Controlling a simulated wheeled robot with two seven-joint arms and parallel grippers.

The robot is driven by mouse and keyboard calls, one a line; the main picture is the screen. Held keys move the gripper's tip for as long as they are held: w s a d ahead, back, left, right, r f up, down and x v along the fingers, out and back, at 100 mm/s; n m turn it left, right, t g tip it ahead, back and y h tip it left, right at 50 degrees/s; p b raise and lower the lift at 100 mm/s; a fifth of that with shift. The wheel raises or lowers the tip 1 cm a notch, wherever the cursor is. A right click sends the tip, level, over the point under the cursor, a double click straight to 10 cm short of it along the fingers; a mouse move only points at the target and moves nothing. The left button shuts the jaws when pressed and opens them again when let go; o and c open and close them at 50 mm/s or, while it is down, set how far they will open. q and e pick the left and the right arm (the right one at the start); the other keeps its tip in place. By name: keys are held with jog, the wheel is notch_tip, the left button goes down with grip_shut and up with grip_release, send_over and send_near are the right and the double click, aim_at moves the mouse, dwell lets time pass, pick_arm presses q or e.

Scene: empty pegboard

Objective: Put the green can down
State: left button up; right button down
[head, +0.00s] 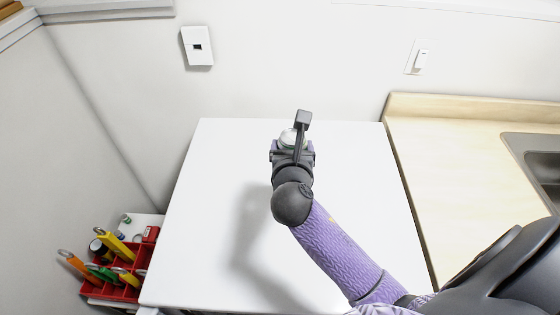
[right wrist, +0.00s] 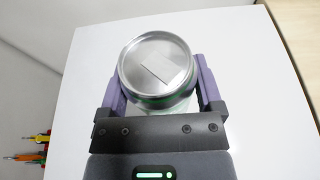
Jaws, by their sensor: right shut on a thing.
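The can (right wrist: 158,68) shows in the right wrist view, its silver metal end facing the camera and a little green showing on its side. My right gripper (right wrist: 160,85) is shut on it, one purple finger on each side. In the head view the right gripper (head: 293,145) is over the far part of the white table top (head: 215,190), and only a small pale piece of the can (head: 288,137) shows behind it. I cannot tell whether the can touches the table top. My left gripper is not in view.
The white table top is otherwise bare, with free room to the left and in front. A wooden counter (head: 440,150) with a sink (head: 540,165) stands at the right. A red organizer (head: 118,290) with tools is at the lower left. A wall is behind.

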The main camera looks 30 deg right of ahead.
jog(key=f+b, duration=0.2)
jog(key=f, duration=0.3)
jog(key=f+b, duration=0.3)
jog(key=f, duration=0.2)
jog(key=shift+s+a, duration=0.1)
jog(key=shift+s, duration=0.1)
jog(key=shift+r, duration=0.15)
jog(key=shift+f, duration=0.2)
grip_release()
jog(key=shift+r, duration=0.15)
